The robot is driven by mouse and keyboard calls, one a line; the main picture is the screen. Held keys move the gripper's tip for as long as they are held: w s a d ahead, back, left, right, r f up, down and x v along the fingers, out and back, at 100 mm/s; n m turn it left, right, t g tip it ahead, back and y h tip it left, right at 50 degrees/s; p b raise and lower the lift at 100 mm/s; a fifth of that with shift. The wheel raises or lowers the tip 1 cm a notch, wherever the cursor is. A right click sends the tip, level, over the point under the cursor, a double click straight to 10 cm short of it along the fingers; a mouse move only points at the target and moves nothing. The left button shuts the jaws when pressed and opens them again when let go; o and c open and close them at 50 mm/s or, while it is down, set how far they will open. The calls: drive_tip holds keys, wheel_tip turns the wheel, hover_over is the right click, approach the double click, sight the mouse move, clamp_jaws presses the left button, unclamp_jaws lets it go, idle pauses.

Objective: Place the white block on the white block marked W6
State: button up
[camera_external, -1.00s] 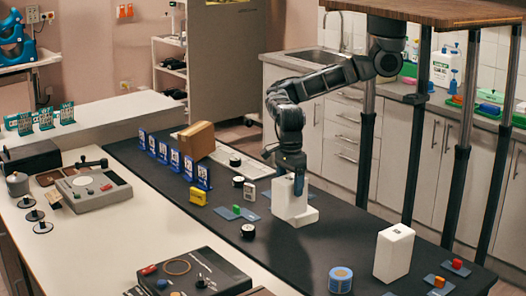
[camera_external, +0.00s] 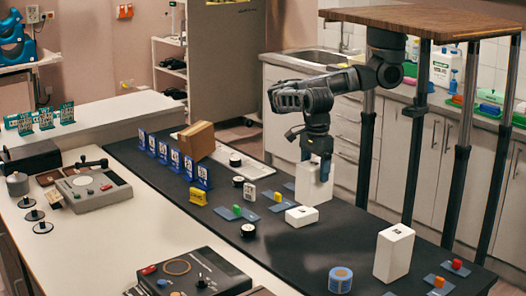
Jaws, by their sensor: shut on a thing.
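My gripper (camera_external: 316,160) points down and is shut on an upright white block (camera_external: 312,184) near the middle of the dark table. A larger, taller white block (camera_external: 394,254) stands to the right. I cannot read a W6 mark on any of them. I cannot tell whether the held block's lower end touches the table.
The dark table (camera_external: 270,262) has free room at its front middle. A blue tape roll (camera_external: 340,280) stands near the tall block. Small coloured pieces lie on blue pads (camera_external: 274,227). Blue cards and a brown box (camera_external: 197,141) stand to the left.

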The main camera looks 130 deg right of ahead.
drive_tip(key=s+a+r+b, duration=0.2)
drive_tip(key=s+a+r, duration=0.2)
drive_tip(key=a, duration=0.3)
drive_tip(key=s+a+r+b, duration=0.2)
drive_tip(key=s+a+r, duration=0.25)
drive_tip(key=a, duration=0.35)
drive_tip(key=a+f, duration=1)
drive_tip(key=a, duration=0.2)
drive_tip(key=shift+w+f, duration=0.25)
drive_tip(key=shift+w, duration=0.15)
drive_tip(key=o, duration=1.7)
drive_tip(key=shift+d+f, duration=0.1)
drive_tip(key=shift+f, duration=0.1)
drive_tip(key=shift+c, duration=0.2)
wheel_tip(320, 180, up, 12)
drive_tip(key=shift+r, duration=0.15)
